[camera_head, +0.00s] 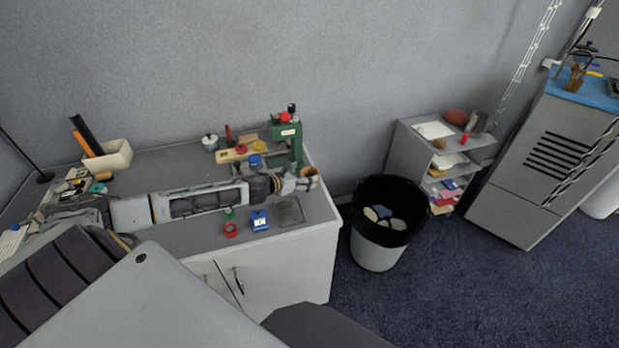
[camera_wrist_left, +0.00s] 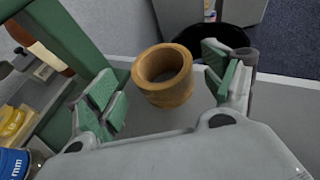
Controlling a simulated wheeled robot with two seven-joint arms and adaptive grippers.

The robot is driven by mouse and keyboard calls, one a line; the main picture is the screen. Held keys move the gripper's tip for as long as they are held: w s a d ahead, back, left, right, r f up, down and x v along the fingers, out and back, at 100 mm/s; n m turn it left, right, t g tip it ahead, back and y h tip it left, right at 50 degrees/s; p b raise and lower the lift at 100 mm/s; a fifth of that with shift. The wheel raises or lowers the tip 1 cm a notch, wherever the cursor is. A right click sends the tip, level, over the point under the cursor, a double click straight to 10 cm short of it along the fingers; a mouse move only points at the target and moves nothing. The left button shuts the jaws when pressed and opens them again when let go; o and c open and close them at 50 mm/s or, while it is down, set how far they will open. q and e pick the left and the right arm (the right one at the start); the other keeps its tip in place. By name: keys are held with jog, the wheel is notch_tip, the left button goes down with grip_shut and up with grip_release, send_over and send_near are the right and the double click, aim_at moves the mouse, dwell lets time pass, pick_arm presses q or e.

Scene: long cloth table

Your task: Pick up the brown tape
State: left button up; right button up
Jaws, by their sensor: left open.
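The brown tape (camera_head: 313,173) is a short ring at the right end of the table, just beyond my left gripper (camera_head: 299,182). In the left wrist view the tape (camera_wrist_left: 163,92) lies between and slightly beyond the open fingers of my left gripper (camera_wrist_left: 165,84). Its hole faces up towards the camera. Clear gaps show on both sides, so neither finger touches it. In the head view the gripper partly covers the tape. My right gripper is not in view.
A green machine (camera_head: 296,145) stands close behind the tape. Red tape (camera_head: 231,230) and a blue item (camera_head: 259,221) lie in front of my left arm. A black-lined bin (camera_head: 378,255) stands on the floor past the table's right edge.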

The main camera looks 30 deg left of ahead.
aim_at(315, 172)
pick_arm(q)
jog(key=shift+x, duration=1.85)
jog(key=shift+f, duration=0.1)
jog(key=c, duration=1.1)
